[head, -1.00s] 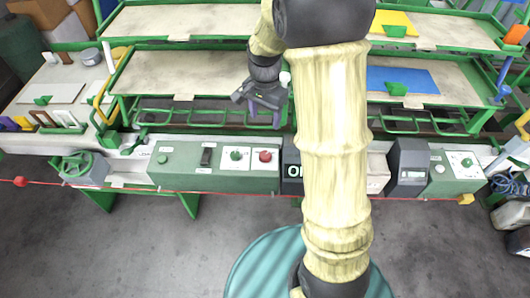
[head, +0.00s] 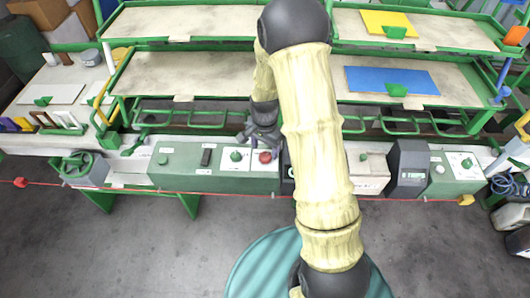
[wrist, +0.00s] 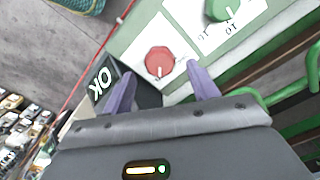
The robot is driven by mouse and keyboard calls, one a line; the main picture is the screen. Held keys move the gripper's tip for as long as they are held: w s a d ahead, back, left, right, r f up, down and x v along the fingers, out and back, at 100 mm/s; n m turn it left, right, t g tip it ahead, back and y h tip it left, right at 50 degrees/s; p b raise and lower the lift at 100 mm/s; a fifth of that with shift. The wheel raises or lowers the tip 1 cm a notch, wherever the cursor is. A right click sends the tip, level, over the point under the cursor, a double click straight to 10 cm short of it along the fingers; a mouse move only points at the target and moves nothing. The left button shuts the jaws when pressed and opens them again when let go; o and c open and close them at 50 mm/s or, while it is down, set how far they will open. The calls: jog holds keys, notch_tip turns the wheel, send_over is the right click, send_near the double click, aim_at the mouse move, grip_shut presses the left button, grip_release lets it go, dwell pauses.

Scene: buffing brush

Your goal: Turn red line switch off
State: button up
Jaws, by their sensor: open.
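The red switch (head: 265,157) is a round red knob on a white plate on the green control panel (head: 190,180). In the wrist view the red knob (wrist: 159,61) has a pale pointer mark toward its lower edge. My gripper (head: 261,148) is just above and behind the red knob in the head view. In the wrist view its two purple fingers (wrist: 161,72) are open and empty, with the knob between and just beyond their tips. I cannot tell whether they touch it.
A dark box marked OK (wrist: 104,82) is close beside the fingers. A red cord (head: 130,188) runs along the panel front. Green shelf rails stand behind.

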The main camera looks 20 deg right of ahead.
aim_at(265, 156)
jog(key=shift+f, duration=1.6)
jog(key=c, duration=1)
